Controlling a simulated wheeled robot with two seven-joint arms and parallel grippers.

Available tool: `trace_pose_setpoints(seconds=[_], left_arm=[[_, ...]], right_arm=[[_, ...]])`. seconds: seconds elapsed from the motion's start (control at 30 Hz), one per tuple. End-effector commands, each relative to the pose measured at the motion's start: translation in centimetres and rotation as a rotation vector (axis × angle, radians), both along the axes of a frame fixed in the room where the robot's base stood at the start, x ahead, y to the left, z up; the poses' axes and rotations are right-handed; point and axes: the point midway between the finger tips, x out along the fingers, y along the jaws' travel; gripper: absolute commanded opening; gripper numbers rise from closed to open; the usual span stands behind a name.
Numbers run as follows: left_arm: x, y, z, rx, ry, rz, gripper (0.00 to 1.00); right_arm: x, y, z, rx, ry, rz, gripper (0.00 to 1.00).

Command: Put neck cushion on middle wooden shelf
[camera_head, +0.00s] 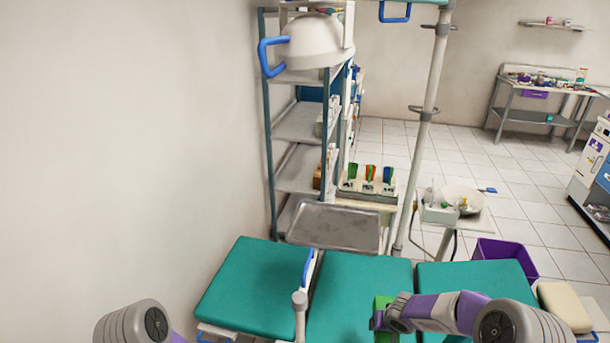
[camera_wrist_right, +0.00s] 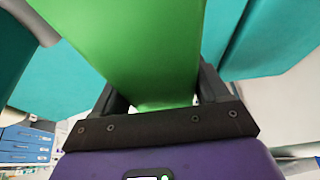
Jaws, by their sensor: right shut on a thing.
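A green object, which appears to be the neck cushion (camera_head: 383,305), is over the teal dental chair. It fills the top middle of the right wrist view (camera_wrist_right: 135,45), between the two dark fingers. My right gripper (camera_head: 378,319) is shut on it. My left gripper is out of view; only part of my left arm shows at the bottom left. A tall shelf rack (camera_head: 270,150) with blue-grey posts and several boards stands behind the chair against the left wall. I cannot tell which board is the middle wooden shelf.
The teal dental chair (camera_head: 262,285) spans the front. A metal tray (camera_head: 335,226) and a holder with coloured tools (camera_head: 367,190) stand between chair and rack. A pole (camera_head: 430,110) rises beside them. A purple bin (camera_head: 505,254) is at right.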

Motion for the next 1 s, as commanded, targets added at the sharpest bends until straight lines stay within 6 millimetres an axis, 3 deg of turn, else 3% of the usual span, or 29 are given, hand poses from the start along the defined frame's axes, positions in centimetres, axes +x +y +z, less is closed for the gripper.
trace_pose_setpoints(seconds=[0.03, 0.2, 0.4, 0.57, 1.0], left_arm=[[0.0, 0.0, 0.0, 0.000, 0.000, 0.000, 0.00], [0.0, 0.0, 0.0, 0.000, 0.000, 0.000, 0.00], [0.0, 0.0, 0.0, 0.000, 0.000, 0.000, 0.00], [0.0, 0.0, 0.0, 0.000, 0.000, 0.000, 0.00], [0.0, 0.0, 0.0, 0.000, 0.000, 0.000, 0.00]], right_arm=[[-1.1, 1.2, 1.9, -0.001, -0.006, 0.024, 0.36], [-4.7, 4.1, 5.7, -0.014, -0.005, 0.086, 0.36], [-7.3, 5.5, 7.6, -0.029, -0.001, 0.127, 0.36], [-8.3, 5.7, 7.2, -0.040, 0.000, 0.133, 0.36], [-11.4, 5.7, 3.3, -0.038, -0.001, 0.134, 0.36]])
